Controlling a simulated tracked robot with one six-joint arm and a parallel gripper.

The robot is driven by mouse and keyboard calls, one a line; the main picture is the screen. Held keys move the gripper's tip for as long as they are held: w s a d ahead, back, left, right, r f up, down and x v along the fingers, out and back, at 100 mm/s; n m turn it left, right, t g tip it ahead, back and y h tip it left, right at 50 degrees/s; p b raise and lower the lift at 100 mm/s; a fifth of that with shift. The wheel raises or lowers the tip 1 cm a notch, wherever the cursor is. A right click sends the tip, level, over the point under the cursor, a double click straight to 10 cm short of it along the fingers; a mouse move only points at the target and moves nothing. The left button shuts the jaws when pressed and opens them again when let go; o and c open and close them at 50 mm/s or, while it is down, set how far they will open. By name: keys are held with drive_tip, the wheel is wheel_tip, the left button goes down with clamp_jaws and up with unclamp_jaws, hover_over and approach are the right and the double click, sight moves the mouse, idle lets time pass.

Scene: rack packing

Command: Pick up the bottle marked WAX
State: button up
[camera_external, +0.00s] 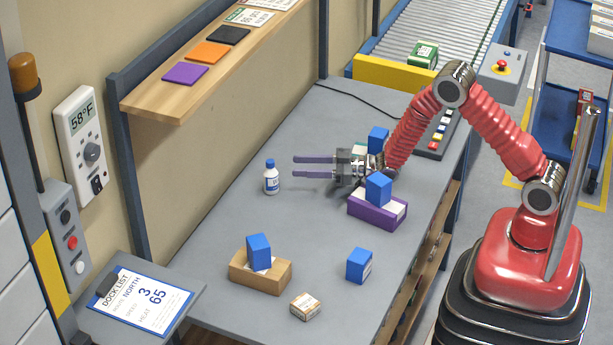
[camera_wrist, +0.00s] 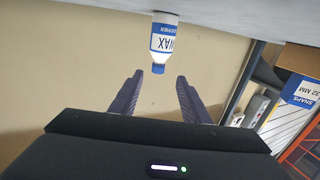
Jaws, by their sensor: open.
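The WAX bottle (camera_external: 271,178) is white with a blue cap and a blue-and-white label. It stands upright on the grey table (camera_external: 225,212), toward the wall side. In the wrist view the bottle (camera_wrist: 164,40) appears upside down, with WAX readable on its label, beyond and roughly between the fingertips. My gripper (camera_external: 296,167) is open, its two purple fingers pointing left toward the bottle. The fingers (camera_wrist: 158,82) also show in the wrist view with nothing between them. The bottle is apart from the fingertips.
Near my gripper, a blue box (camera_external: 379,187) sits on a purple rack (camera_external: 378,209). Another blue box (camera_external: 258,251) sits on a brown rack (camera_external: 261,277). A loose blue box (camera_external: 359,265) and a small carton (camera_external: 305,306) lie nearer the front. A wooden shelf (camera_external: 155,98) overhangs the wall side.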

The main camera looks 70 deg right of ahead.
sight(275, 170)
drive_tip(key=shift+x, duration=4.3)
drive_tip(key=shift+x, duration=2.6)
drive_tip(key=shift+d+r, duration=0.1)
drive_tip(key=shift+d, duration=0.05)
drive_tip(key=shift+c, duration=0.6)
clamp_jaws()
